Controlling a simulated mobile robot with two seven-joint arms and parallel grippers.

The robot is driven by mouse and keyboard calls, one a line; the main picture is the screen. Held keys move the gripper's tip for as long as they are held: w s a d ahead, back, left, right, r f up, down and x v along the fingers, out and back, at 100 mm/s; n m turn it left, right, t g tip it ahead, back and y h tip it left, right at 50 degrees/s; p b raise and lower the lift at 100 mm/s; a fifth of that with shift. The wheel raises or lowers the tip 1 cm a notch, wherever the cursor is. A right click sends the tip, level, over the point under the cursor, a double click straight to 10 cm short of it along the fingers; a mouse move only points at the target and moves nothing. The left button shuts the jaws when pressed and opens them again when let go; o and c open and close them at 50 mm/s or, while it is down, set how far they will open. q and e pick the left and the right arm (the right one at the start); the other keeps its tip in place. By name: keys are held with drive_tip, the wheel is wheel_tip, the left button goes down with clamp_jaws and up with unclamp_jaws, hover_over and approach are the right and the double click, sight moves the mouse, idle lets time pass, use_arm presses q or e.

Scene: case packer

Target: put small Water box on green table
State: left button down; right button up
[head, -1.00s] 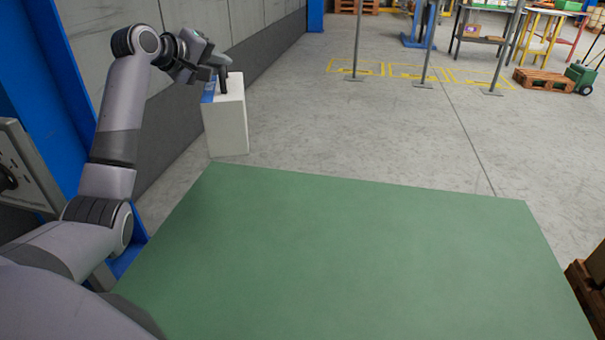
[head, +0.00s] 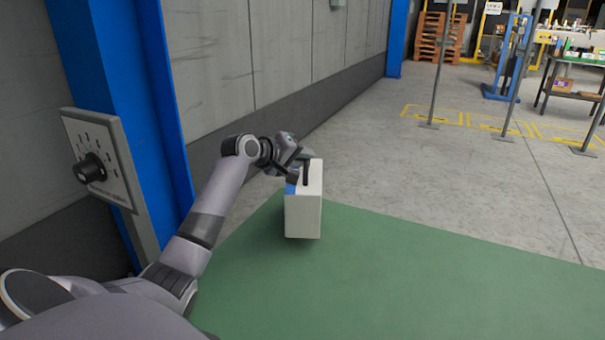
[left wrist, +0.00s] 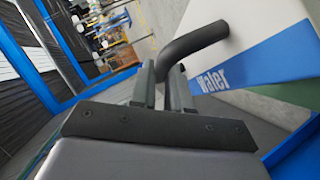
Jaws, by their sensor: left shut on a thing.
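The small Water box (head: 304,210) is white with a blue patch and a dark handle on top. In the left wrist view its side (left wrist: 275,45) shows the word "Water" on a blue band. My left gripper (head: 302,172) is shut on the dark curved handle (left wrist: 195,40), and the box hangs upright below it. In the head view the box overlaps the far left corner of the green table (head: 400,285). I cannot tell whether its bottom touches the top. My right gripper is out of view.
The visible tabletop is bare. A blue post (head: 140,100) and a grey panel with a black knob (head: 100,160) stand at the left, beside a grey wall (head: 270,60). Grey stands (head: 440,70) and a workbench (head: 570,85) are farther off across open floor.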

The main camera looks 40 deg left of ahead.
sight(310, 171)
use_arm(q)
wheel_tip(310, 171, down, 4)
drive_tip(key=shift+r+b, duration=0.2)
drive_tip(key=shift+b, duration=0.25)
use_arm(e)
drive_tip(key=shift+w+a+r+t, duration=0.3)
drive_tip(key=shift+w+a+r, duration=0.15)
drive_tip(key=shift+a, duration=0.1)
use_arm(q)
drive_tip(key=c, duration=1.1)
unclamp_jaws()
drive_tip(key=shift+f, duration=0.2)
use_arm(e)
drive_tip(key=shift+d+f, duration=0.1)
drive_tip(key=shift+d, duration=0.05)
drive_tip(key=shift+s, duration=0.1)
use_arm(q)
drive_tip(key=shift+s+r, duration=0.1)
drive_tip(key=shift+r, duration=0.05)
drive_tip(key=p+v, duration=0.2)
drive_tip(key=v, duration=1)
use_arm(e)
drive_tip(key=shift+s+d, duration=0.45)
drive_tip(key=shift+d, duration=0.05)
